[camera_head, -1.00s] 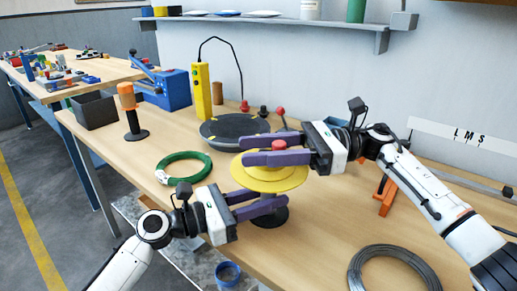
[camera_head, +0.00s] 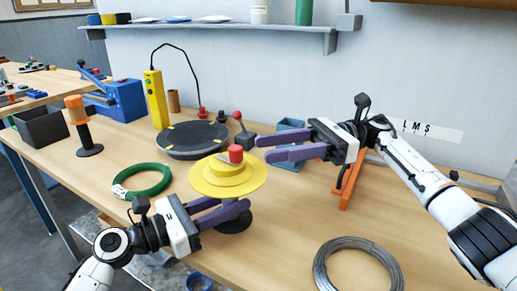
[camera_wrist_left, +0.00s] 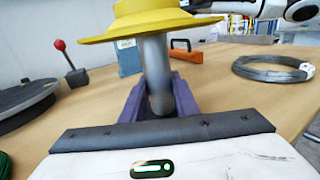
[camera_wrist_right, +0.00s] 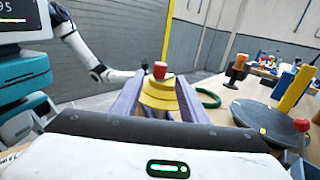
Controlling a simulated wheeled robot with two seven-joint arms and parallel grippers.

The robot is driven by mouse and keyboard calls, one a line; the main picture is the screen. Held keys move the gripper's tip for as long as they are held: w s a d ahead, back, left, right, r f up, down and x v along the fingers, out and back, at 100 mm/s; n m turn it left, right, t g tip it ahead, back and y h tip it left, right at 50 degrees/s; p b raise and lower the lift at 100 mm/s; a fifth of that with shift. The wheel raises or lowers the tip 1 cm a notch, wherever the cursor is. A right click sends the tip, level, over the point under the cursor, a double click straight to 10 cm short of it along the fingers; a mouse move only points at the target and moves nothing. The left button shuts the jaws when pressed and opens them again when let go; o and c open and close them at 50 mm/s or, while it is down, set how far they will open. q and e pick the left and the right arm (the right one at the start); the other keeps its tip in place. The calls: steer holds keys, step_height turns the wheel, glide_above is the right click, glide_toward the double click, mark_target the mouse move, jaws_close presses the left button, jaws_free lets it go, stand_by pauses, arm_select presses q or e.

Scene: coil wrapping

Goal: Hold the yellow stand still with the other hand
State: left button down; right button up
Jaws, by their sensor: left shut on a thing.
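The yellow stand (camera_head: 250,180) stands upright on the wooden table, with a wide disc, a smaller tier and a red knob (camera_head: 236,153) on top. Its grey metal post (camera_wrist_left: 157,75) shows in the left wrist view. My left gripper (camera_head: 240,208) is shut on this post, below the disc. My right gripper (camera_head: 265,148) is open and empty, to the right of the red knob and apart from it. In the right wrist view the stand (camera_wrist_right: 158,95) appears beyond and between the parted fingers. The stand's base is partly hidden by my left fingers.
A green coil (camera_head: 142,192) lies left of the stand. A grey wire coil (camera_head: 318,262) lies at the front right. A dark round plate (camera_head: 190,142) and a yellow post (camera_head: 156,100) are behind. Table between stand and grey coil is clear.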

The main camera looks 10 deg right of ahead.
stand_by(0.3)
arm_select(q)
steer(key=c, duration=1.3)
jaws_free()
steer(key=shift+a, duration=0.1)
